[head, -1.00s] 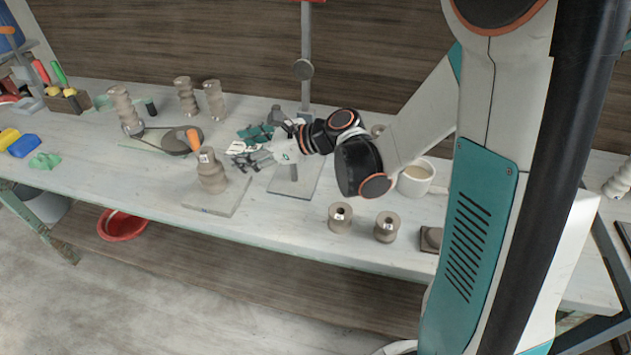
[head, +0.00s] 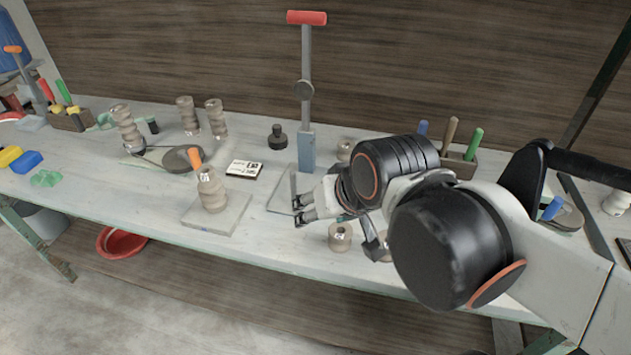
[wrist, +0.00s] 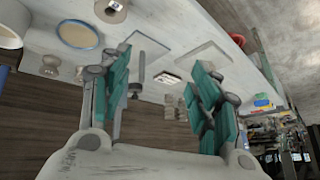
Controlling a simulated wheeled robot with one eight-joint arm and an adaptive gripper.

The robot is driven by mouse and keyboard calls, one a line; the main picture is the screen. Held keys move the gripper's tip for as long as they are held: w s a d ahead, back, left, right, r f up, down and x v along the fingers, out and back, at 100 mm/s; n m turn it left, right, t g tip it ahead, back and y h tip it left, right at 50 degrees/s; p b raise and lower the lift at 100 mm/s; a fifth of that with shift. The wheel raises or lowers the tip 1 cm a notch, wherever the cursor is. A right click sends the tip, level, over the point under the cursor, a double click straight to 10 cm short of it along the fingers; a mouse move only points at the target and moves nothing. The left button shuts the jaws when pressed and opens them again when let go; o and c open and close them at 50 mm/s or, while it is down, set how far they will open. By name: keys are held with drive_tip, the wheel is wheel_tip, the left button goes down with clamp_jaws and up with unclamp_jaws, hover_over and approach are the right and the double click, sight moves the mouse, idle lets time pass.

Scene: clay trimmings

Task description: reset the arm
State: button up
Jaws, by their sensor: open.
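My gripper (head: 298,209) is over the middle of the workbench in the head view, at the end of my arm, which reaches in from the right. Its fingers point left, beside the base of the upright press. In the wrist view my gripper (wrist: 163,92) has its two teal fingers spread wide apart with nothing between them. A stack of clay rings (head: 212,192) stands on a square board (head: 225,216) to the left of my gripper, apart from it. Part of the bench behind my arm is hidden.
The red-handled press (head: 306,95) stands behind my gripper. A clay spool (head: 340,237) stands just below it. A tool holder (head: 460,164) is behind my arm. A white card (head: 244,169) and a dark knob-shaped object (head: 277,138) lie further back. A red bowl (head: 124,243) is below the bench.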

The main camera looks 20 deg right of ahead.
drive_tip(key=shift+s+d+r+n+h, duration=0.1)
drive_tip(key=shift+s+d+n+h, duration=0.3)
drive_tip(key=shift+s+d+n, duration=0.35)
drive_tip(key=shift+a, duration=0.1)
idle(0.7)
